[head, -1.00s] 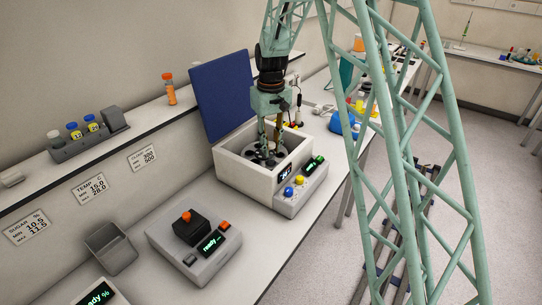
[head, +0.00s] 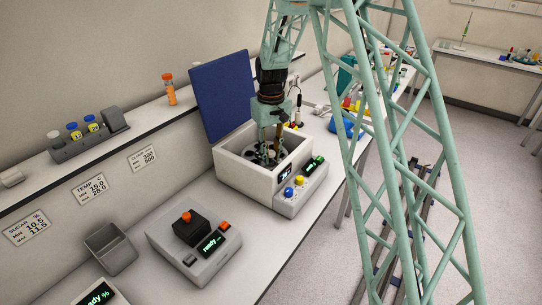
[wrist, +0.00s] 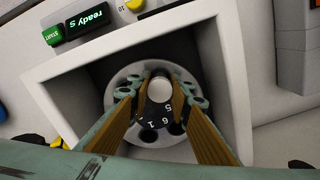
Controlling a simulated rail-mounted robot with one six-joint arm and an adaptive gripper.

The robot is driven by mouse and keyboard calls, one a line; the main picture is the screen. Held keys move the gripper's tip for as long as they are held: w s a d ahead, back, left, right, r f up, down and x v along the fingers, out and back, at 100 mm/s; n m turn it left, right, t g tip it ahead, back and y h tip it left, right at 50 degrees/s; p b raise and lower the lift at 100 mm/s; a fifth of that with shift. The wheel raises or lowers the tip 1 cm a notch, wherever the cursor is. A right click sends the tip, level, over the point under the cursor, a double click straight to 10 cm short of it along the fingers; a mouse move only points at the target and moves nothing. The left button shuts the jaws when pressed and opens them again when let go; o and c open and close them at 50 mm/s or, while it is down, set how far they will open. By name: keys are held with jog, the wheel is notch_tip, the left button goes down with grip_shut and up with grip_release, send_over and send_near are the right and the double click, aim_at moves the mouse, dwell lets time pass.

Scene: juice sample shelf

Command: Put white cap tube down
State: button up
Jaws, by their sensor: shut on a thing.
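The tube's white cap (wrist: 160,88) shows between my fingertips in the wrist view, over the rotor; its body is hidden below. My gripper (wrist: 161,96) is shut on the white cap tube. In the head view my gripper (head: 269,150) points down into the open centrifuge (head: 243,180), with its fingertips low in the bowl. The rotor (wrist: 140,140) is a pale disc with dark holes and a black numbered hub showing 5, 6 and 1. I cannot tell whether the tube is seated in a hole.
The blue lid (head: 222,95) stands open behind the bowl, whose walls surround my fingers. A grey device with an orange button (head: 187,216) and an empty grey bin (head: 112,247) stand nearer. The shelf holds a tube rack (head: 88,140) and an orange-capped bottle (head: 169,90).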

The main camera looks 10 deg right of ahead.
jog(key=shift+f, duration=0.3)
jog(key=o, duration=0.8)
jog(key=shift+o, duration=0.2)
jog(key=shift+r, duration=0.1)
notch_tip(320, 180, up, 12)
jog(key=shift+r, duration=0.25)
dwell(0.3)
jog(key=shift+r, duration=0.1)
dwell(0.7)
